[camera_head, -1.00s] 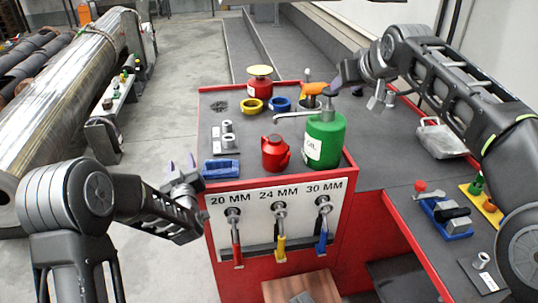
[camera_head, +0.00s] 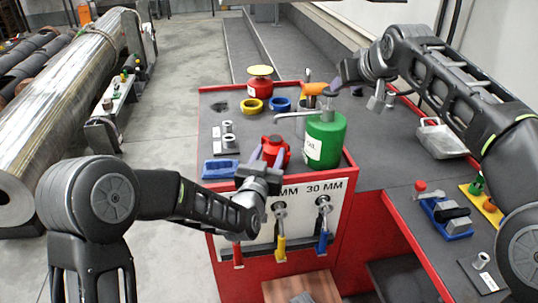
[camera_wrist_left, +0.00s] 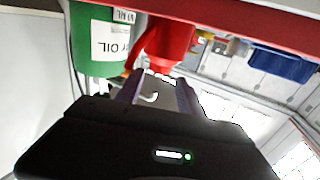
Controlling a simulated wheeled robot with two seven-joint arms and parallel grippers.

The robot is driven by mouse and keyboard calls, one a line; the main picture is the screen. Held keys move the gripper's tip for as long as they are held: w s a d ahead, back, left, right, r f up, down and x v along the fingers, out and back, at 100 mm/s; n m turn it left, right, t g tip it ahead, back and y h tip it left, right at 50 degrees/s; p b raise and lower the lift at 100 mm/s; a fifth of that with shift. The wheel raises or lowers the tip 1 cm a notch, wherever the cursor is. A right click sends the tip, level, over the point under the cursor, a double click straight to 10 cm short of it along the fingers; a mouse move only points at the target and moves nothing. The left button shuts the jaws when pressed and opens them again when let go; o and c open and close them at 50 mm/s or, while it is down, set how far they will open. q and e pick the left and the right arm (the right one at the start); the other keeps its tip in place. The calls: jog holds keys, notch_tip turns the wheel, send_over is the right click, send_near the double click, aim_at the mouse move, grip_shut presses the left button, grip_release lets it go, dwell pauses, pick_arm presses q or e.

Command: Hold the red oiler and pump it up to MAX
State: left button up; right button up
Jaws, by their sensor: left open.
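The red oiler (camera_head: 275,148), a small red can with a knobbed top, stands upright near the front edge of the workbench, left of the green oil can (camera_head: 325,140). My left gripper (camera_head: 268,158) is open at the red oiler's near side, with a finger toward either side of its body. In the left wrist view, the red oiler (camera_wrist_left: 168,42) lies just beyond the open fingertips of the left gripper (camera_wrist_left: 160,90); contact cannot be told. My right gripper (camera_head: 343,82) is above and behind the green can's top; its jaw opening is unclear.
Yellow (camera_head: 252,106) and blue (camera_head: 280,104) rings and a red can with a yellow top (camera_head: 260,82) are behind. Wrenches hang on the front panel.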

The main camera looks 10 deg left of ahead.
aim_at(273, 143)
pick_arm(q)
jog(key=shift+w+d, duration=0.2)
jog(key=shift+w, duration=1.75)
jog(key=shift+w+d, duration=0.15)
jog(key=shift+w, duration=1.8)
jog(key=shift+c, duration=0.3)
grip_shut()
jog(key=shift+c, duration=0.4)
grip_release()
grip_shut()
pick_arm(e)
jog(key=shift+c, duration=0.3)
grip_shut()
